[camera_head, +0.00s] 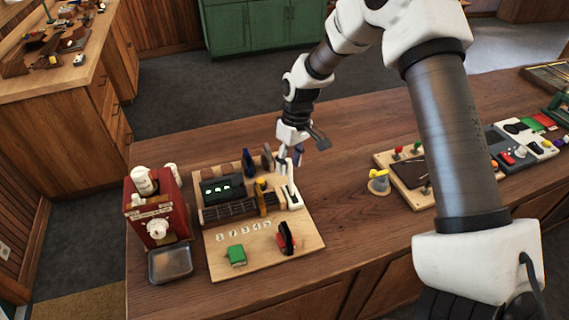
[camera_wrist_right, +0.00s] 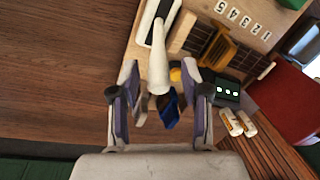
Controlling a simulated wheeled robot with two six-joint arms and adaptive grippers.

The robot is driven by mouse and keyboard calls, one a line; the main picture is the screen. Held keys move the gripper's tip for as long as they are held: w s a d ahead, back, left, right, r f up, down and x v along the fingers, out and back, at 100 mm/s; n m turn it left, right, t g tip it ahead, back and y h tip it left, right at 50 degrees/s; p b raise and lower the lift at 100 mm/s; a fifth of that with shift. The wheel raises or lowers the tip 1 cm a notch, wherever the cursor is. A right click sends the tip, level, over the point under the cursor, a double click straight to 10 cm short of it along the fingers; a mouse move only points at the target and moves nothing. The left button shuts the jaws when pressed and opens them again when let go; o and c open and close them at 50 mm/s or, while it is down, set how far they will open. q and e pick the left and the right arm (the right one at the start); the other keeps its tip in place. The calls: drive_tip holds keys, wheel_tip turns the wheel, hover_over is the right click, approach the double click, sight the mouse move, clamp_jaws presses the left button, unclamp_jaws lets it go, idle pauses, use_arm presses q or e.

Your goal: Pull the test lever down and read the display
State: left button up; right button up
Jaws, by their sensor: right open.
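The white test lever (camera_head: 291,181) stands at the right end of a wooden test board (camera_head: 222,264). In the right wrist view the lever (camera_wrist_right: 158,70) is a pale rod rising from a white plate with a dark slot. My right gripper (camera_head: 291,157) is over the lever from behind. In the wrist view its open fingers (camera_wrist_right: 160,82) are on either side of the rod, with gaps showing. The display (camera_head: 222,189) is a dark box with small white marks, too small to read; it also shows in the wrist view (camera_wrist_right: 228,91). My left gripper is not in view.
The board also carries a green block (camera_head: 236,255), a red and black wheel (camera_head: 286,238) and a yellow slider (camera_head: 263,199). A red machine (camera_head: 158,211) with a metal tray (camera_head: 170,265) stands at left. Bare tabletop lies right of the board.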

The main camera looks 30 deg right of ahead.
sight(287, 171)
drive_tip(key=f, duration=0.3)
drive_tip(key=shift+w+a+f+p, duration=0.25)
drive_tip(key=shift+p, duration=0.05)
drive_tip(key=shift+w+f, duration=0.15)
drive_tip(key=shift+s+r, duration=0.2)
drive_tip(key=shift+s, duration=0.15)
clamp_jaws()
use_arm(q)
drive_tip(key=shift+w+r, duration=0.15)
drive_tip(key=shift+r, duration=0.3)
use_arm(e)
drive_tip(key=shift+w, duration=0.1)
